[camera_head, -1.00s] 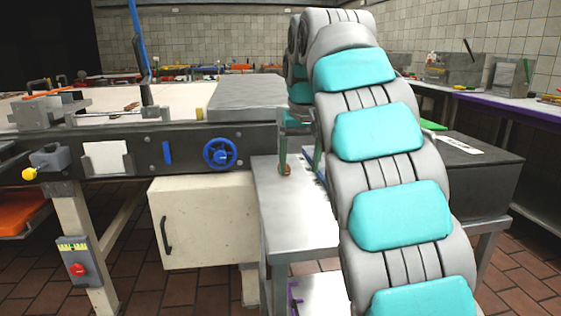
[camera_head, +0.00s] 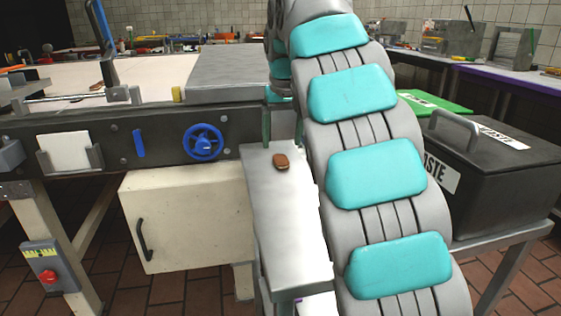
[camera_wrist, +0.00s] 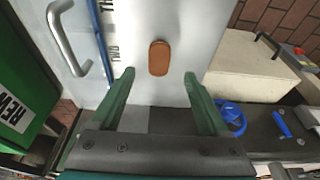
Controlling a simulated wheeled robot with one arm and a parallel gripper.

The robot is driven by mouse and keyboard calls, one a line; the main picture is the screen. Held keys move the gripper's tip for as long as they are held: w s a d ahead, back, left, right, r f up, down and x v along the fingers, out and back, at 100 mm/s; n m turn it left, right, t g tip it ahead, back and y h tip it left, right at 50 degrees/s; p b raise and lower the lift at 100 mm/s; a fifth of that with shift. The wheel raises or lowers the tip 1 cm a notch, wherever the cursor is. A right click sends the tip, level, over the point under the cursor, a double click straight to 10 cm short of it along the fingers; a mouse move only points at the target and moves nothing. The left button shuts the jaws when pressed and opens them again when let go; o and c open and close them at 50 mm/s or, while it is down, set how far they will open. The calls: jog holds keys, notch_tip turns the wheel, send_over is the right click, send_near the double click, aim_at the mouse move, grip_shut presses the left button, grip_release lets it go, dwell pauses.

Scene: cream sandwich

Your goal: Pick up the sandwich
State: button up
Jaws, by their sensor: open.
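The sandwich (camera_head: 281,161) is a small brown rounded piece lying on a grey metal side table (camera_head: 290,235), near its back end. In the wrist view the sandwich (camera_wrist: 158,58) lies beyond the fingertips, roughly centred between them. My gripper (camera_wrist: 159,82) has two green fingers spread apart, with nothing between them. In the head view my gripper (camera_head: 282,128) is partly hidden behind my arm, above and behind the sandwich. The gap between fingertips and sandwich shows in the wrist view.
A black waste bin (camera_head: 490,170) with a handle stands right of the table, with a green lid (camera_head: 435,104) behind it. A conveyor machine with a blue handwheel (camera_head: 203,143) and a cream cabinet (camera_head: 190,218) are at left. The tabletop around the sandwich is clear.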

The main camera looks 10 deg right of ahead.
aim_at(281, 159)
jog(key=shift+p+x, duration=0.3)
jog(key=shift+x, duration=2.35)
jog(key=shift+d, duration=0.1)
grip_shut()
